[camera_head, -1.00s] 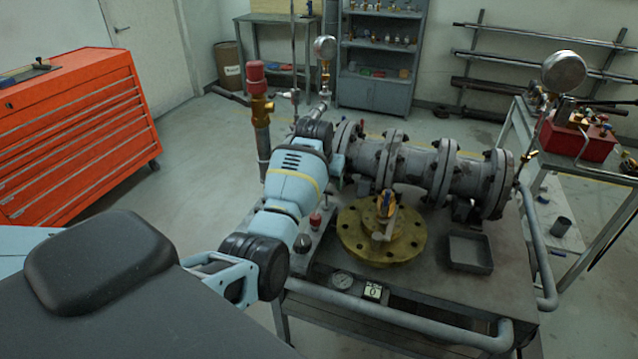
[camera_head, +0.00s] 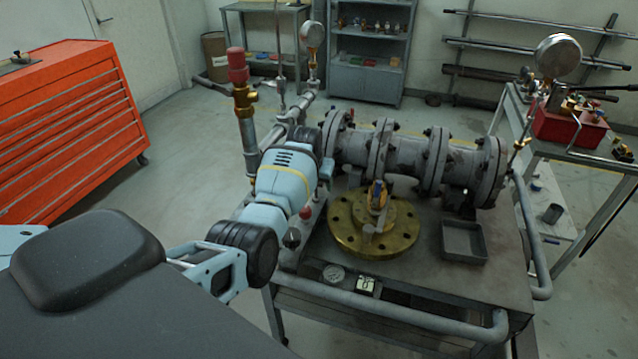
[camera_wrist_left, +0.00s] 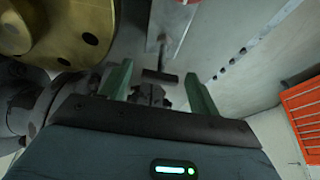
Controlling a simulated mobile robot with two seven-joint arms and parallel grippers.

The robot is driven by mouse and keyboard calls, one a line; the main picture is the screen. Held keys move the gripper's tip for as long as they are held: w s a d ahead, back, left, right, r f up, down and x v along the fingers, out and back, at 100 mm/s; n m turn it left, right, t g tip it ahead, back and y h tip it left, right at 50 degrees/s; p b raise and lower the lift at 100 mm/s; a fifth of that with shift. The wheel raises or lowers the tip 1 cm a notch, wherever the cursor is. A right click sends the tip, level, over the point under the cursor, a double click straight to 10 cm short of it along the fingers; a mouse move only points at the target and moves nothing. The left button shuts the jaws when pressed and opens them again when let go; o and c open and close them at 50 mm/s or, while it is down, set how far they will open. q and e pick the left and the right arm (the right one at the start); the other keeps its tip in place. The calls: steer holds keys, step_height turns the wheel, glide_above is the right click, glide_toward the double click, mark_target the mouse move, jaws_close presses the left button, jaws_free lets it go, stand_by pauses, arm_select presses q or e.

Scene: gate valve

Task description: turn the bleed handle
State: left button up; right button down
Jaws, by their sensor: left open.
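My left arm reaches across the left end of the workbench toward the flanged grey pipe assembly (camera_head: 405,160). Its gripper is hidden behind the wrist in the head view. In the left wrist view the left gripper (camera_wrist_left: 160,92) is open, with two green fingers apart. A small dark bar (camera_wrist_left: 160,76) shows between the fingers, apparently not gripped; I cannot tell if it is the bleed handle. My right gripper is out of view.
A brass fitting with a red cap (camera_head: 237,66) stands on a pipe left of the arm. A grey tray (camera_head: 465,258) sits right of the flange. An orange tool cabinet (camera_head: 75,130) stands left, with open floor between.

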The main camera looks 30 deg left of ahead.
arm_select(q)
steer(key=shift+w+f, duration=0.1)
steer(key=shift+f, duration=0.4)
steer(key=shift+w+a, duration=0.1)
steer(key=shift+w, duration=0.05)
steer(key=c, duration=1)
